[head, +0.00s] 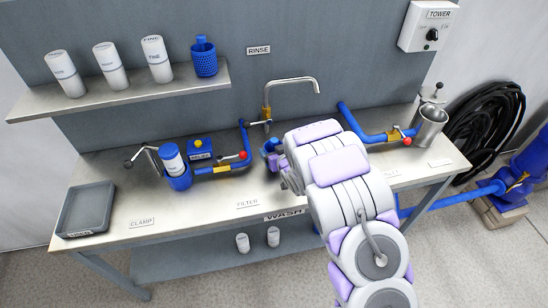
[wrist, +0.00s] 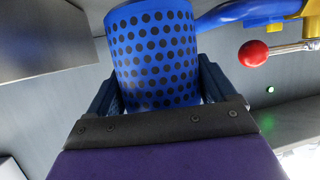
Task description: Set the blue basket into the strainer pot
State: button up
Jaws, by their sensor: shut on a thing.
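The blue basket (wrist: 155,50), a cylinder with rows of dark round holes, stands between the dark fingers of my gripper (wrist: 160,95) in the wrist view. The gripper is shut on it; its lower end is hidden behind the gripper. In the head view my gripper (head: 272,155) is over the middle of the bench near the tap, largely hidden by my arm, with a small blue part showing. An open metal pot (head: 430,126), which looks like the strainer pot, is at the bench's right end, apart from my gripper. Its inside is not clear.
Another blue perforated basket (head: 204,62) stands on the shelf (head: 120,92) beside several white cartridges. Blue pipes with red-knobbed valves (head: 407,141) run along the bench, one between my gripper and the pot. A grey tray (head: 87,209) lies at the left end.

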jog(key=shift+w+f, duration=0.15)
jog(key=shift+w, duration=0.2)
notch_tip(320, 180, down, 3)
jog(key=shift+f+b, duration=0.15)
jog(key=shift+b, duration=0.65)
jog(key=o, duration=1)
jog(key=p+v, duration=0.2)
jog(key=v, duration=1)
jog(key=shift+p, duration=0.35)
jog(key=shift+d, duration=0.1)
